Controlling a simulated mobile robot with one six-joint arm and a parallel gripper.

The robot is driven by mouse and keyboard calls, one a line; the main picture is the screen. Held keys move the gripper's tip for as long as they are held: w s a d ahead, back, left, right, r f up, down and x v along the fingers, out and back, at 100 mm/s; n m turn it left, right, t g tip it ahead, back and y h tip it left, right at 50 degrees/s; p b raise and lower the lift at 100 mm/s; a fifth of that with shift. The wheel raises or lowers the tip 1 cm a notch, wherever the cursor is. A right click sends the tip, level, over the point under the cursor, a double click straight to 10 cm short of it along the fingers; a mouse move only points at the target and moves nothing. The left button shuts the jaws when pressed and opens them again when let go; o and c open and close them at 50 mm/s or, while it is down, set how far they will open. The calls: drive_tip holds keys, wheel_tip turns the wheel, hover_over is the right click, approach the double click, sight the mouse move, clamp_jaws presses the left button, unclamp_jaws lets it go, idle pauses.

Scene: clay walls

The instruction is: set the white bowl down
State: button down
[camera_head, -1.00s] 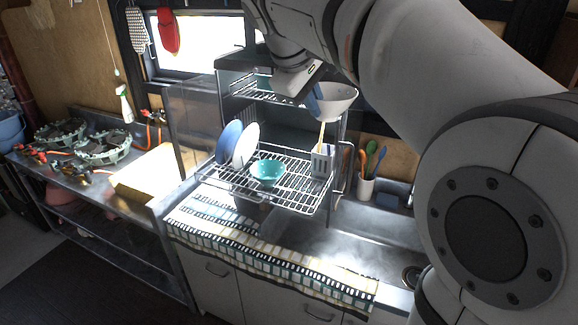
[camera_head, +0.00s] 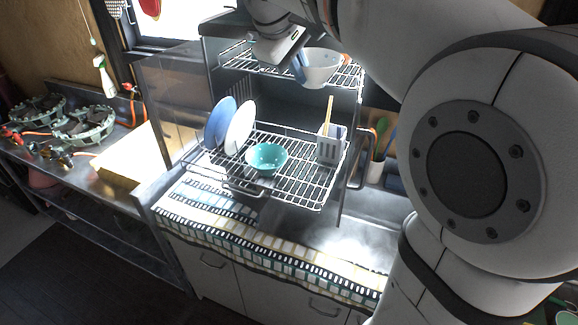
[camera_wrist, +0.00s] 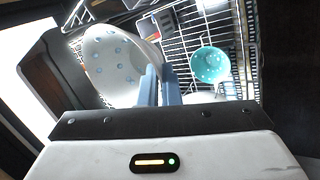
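The white bowl (camera_head: 324,70) is at the right part of the upper wire shelf (camera_head: 346,78). It looks roughly upright; I cannot tell whether its base touches the wires. My gripper (camera_head: 299,68) comes down from above at the bowl's left side. In the wrist view the bowl (camera_wrist: 108,62) shows pale blue dots, and the blue fingers (camera_wrist: 159,86) are close together at its rim, seemingly pinching it. The exact contact is partly hidden.
The lower rack (camera_head: 290,185) holds a teal bowl (camera_head: 266,158), a blue plate (camera_head: 218,124), a white plate (camera_head: 240,128) and a utensil holder (camera_head: 331,146). A cup of utensils (camera_head: 375,170) stands right of the rack. My arm fills the right side.

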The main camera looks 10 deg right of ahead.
drive_tip(key=shift+w+d+f+b, duration=0.1)
drive_tip(key=shift+f+b, duration=0.9)
drive_tip(key=shift+f, duration=6.1)
drive_tip(key=shift+w+d+f+b, duration=0.1)
drive_tip(key=shift+f+b, duration=0.85)
drive_tip(key=shift+f, duration=6.1)
drive_tip(key=shift+f, duration=0.15)
drive_tip(key=c, duration=1.6)
unclamp_jaws()
